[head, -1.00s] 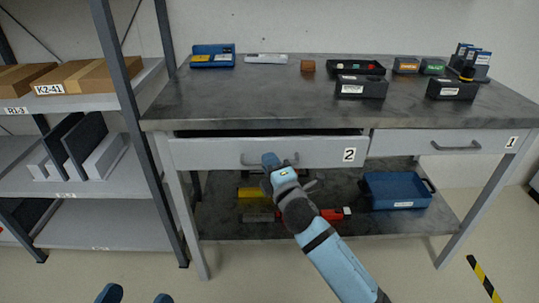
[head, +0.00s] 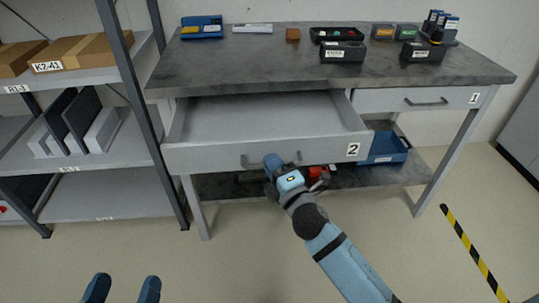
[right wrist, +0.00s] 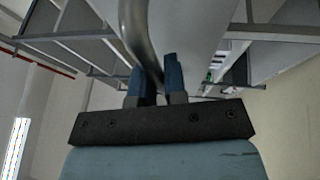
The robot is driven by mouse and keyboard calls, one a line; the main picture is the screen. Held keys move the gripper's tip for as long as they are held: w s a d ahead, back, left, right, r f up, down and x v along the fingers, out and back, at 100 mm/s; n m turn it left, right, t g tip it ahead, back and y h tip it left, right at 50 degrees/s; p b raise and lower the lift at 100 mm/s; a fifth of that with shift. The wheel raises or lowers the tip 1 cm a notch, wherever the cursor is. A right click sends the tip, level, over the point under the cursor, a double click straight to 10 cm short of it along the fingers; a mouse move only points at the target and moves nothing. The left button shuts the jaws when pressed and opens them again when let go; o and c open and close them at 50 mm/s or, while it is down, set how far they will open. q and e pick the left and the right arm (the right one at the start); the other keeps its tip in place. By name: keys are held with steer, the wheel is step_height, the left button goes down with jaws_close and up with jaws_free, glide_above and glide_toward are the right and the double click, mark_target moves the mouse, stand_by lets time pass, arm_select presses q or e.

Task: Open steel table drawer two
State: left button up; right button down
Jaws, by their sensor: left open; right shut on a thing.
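Drawer two (head: 215,158) of the steel table (head: 180,75) is pulled well out toward me. Its inside is visible and looks empty. A label "2" is on the right of its front. My right gripper (head: 273,163) is shut on the drawer's bar handle (head: 252,161). In the right wrist view the blue fingers (right wrist: 158,82) are around the curved metal handle (right wrist: 136,30). My left gripper (head: 122,290) is open and empty at the bottom left, low in front of the table. Drawer one (head: 440,97) at the right is closed.
Bins, boxes and a blue case (head: 202,27) stand on the tabletop. A blue crate (head: 385,148) is on the lower shelf. A shelving rack (head: 95,206) stands close on the left. The floor (head: 400,255) at the right front is clear, with a striped tape.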

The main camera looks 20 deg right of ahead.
arm_select(q)
steer(key=shift+s+a+f, duration=0.1)
steer(key=shift+f, duration=0.15)
arm_select(e)
steer(key=shift+s+a, duration=0.25)
steer(key=shift+s, duration=0.6)
steer(key=c, duration=1.2)
jaws_free()
arm_select(q)
steer(key=shift+r, duration=0.1)
